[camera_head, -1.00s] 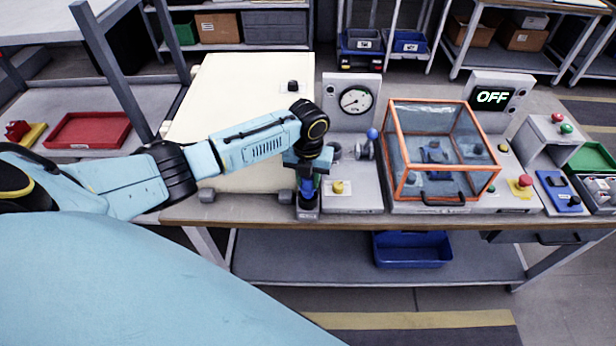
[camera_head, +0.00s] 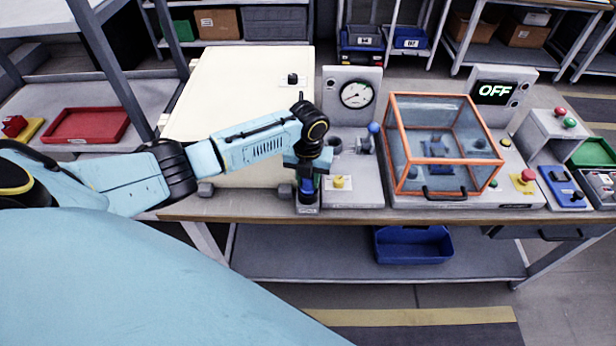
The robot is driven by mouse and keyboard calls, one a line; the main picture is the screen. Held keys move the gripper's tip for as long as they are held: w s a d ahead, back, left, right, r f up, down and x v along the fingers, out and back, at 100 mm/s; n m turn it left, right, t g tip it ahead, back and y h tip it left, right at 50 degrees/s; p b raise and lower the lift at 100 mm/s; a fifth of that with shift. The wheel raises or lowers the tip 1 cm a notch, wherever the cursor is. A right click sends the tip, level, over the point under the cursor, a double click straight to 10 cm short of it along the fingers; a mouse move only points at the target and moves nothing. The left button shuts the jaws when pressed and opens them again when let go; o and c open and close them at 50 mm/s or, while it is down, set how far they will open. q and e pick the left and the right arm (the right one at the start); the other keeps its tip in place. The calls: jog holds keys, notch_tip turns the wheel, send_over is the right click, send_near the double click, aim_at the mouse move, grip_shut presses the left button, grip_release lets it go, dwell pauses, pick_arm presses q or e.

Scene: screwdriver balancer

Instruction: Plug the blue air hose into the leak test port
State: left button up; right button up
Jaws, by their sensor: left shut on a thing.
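My left gripper (camera_head: 307,168) points down over a small grey holder (camera_head: 307,208) at the bench's front edge. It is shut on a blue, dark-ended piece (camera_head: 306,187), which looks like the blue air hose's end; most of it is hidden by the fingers. The piece is upright, in or just above the holder; I cannot tell which. A grey panel with a round pressure gauge (camera_head: 357,94) stands right of the gripper. Below it are a dark ring-shaped fitting (camera_head: 334,145) and a blue-knobbed lever (camera_head: 373,128). I cannot tell which part is the leak test port. My right gripper is out of view.
An orange-framed clear box (camera_head: 440,145) stands right of the gauge panel. A yellow button (camera_head: 338,182) is close beside the gripper. A display reading OFF (camera_head: 494,91) and a red button (camera_head: 527,175) are further right.

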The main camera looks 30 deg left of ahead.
pick_arm(q)
jog(key=shift+f, duration=0.25)
jog(key=o, duration=1.1)
notch_tip(320, 180, up, 14)
jog(key=shift+f, duration=0.25)
